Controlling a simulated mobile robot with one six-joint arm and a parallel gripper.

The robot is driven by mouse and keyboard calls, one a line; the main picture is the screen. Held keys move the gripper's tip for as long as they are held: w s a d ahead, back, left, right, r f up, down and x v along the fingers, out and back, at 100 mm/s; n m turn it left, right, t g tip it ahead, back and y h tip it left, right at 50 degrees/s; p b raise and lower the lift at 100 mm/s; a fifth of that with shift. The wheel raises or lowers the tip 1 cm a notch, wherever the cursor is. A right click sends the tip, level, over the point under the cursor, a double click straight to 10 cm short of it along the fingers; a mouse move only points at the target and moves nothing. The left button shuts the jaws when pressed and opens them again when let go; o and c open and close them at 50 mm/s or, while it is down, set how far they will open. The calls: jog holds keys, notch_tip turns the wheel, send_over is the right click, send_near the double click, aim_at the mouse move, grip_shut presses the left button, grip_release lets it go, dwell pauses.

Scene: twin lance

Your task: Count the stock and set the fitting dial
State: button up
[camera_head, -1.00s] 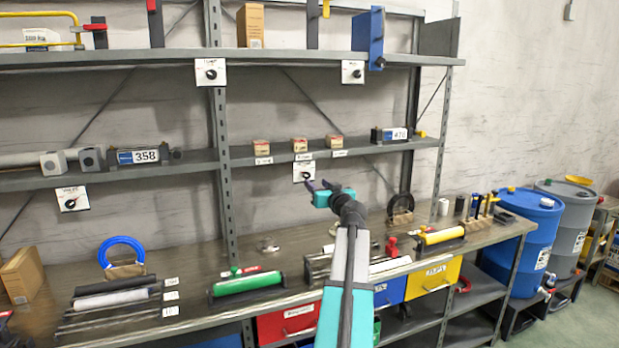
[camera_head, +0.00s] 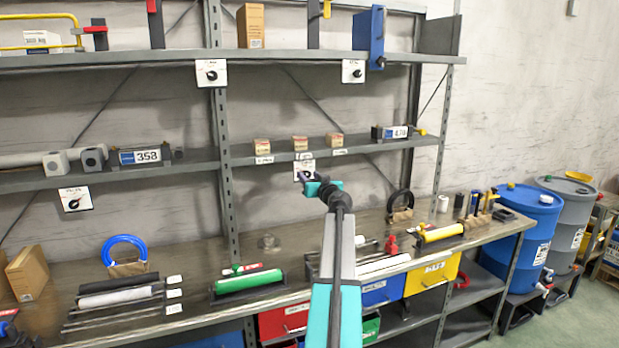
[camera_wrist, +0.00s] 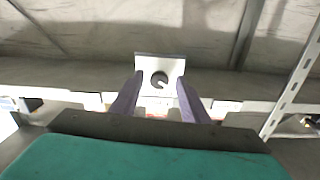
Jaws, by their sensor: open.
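A white dial plate with a dark knob hangs at the middle shelf's edge in the head view (camera_head: 305,164). In the wrist view the same dial (camera_wrist: 160,79) faces me, framed between the two purple fingers. My gripper (camera_head: 305,180) is open and empty in front of it, its fingers partly covering the plate's lower part in the head view. Other dials hang at the upper left (camera_head: 211,73), upper right (camera_head: 354,71) and lower left (camera_head: 75,198).
Below, the bench (camera_head: 210,255) holds a green roll (camera_head: 249,282), a yellow roll (camera_head: 440,233) and rods. Barrels stand at the right.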

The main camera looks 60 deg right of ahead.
jog(key=shift+c, duration=0.3)
grip_shut()
jog(key=c, duration=1)
grip_release()
jog(key=shift+f, duration=0.1)
grip_shut()
